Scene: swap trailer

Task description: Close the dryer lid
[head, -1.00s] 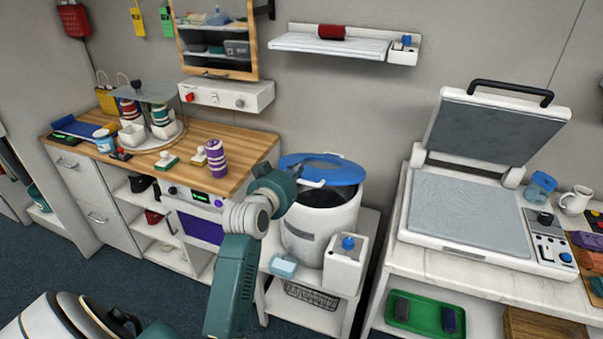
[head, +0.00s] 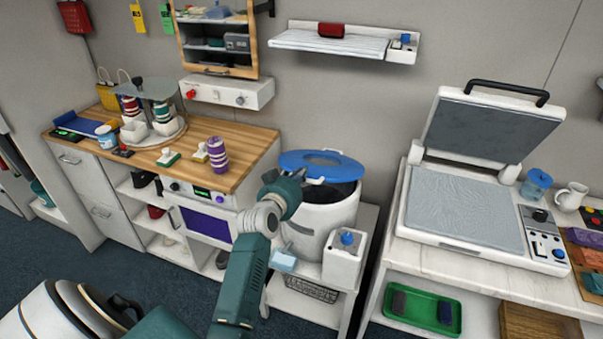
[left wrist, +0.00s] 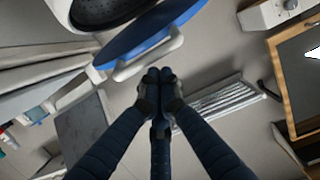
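The dryer (head: 318,222) is a white cylinder with a dark drum inside. Its blue lid (head: 340,170) is raised and tilted over the opening, with part of the drum showing below it. The left wrist view shows the lid (left wrist: 150,32) with its white handle (left wrist: 150,57), and the dark drum past its edge. My left gripper (left wrist: 157,76) has its dark fingers together with nothing between them, right beside the handle. I cannot tell whether they touch it. In the head view my left arm reaches the dryer's left side; the fingertips are not clear there. My right gripper is not in view.
A white box with a blue knob (head: 342,258) stands at the dryer's front right. A heat press (head: 465,210) stands open on the right table. The wooden counter (head: 245,150) at left holds a purple cup stack (head: 217,155). A wall shelf (head: 330,42) hangs above.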

